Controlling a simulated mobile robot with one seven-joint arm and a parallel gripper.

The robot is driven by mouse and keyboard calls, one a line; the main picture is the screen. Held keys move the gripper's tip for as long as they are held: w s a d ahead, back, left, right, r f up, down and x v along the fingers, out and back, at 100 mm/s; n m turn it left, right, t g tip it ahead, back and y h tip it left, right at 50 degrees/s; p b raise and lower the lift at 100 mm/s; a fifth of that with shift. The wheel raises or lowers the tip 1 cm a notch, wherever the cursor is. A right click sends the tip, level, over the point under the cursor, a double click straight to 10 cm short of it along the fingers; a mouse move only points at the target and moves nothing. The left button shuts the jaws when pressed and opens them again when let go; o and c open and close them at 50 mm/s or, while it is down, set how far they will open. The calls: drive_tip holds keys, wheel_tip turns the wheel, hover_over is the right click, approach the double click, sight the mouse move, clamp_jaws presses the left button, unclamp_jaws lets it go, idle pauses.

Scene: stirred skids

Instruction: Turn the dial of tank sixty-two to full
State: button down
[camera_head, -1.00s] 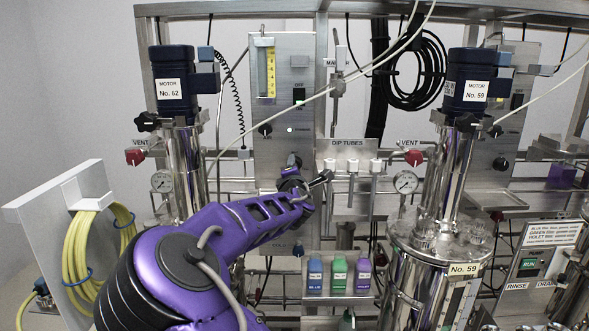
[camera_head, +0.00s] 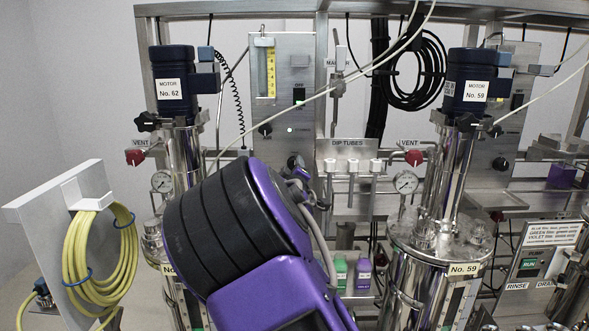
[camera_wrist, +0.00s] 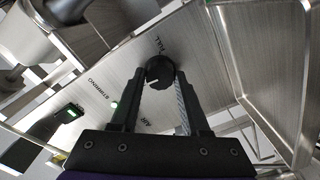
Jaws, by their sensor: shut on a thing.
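Tank sixty-two's steel control panel (camera_head: 284,60) stands behind the left motor marked No. 62 (camera_head: 173,84). Its lower black dial (camera_head: 294,160) shows just above my arm in the head view. In the wrist view my gripper (camera_wrist: 160,74) is shut on the round black dial (camera_wrist: 161,70), one finger on each side. A short white pointer mark shows on the dial's lower left in that view. In the head view my purple arm hides most of the gripper.
Yellow hose coils (camera_head: 100,270) hang on a white bracket at left. Tank 59 (camera_head: 436,250) stands at right. Dip tubes (camera_head: 351,165) are right of the panel. Green and violet bottles (camera_head: 350,272) sit below. A thin pale cable crosses the panel.

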drive_tip(key=m, duration=0.6)
drive_tip(key=shift+m, duration=0.3)
drive_tip(key=m, duration=0.5)
drive_tip(key=shift+d, duration=0.1)
drive_tip(key=m, duration=1.1)
drive_tip(key=shift+m, duration=0.3)
drive_tip(key=shift+c, duration=1.9)
unclamp_jaws()
drive_tip(key=shift+s, duration=0.1)
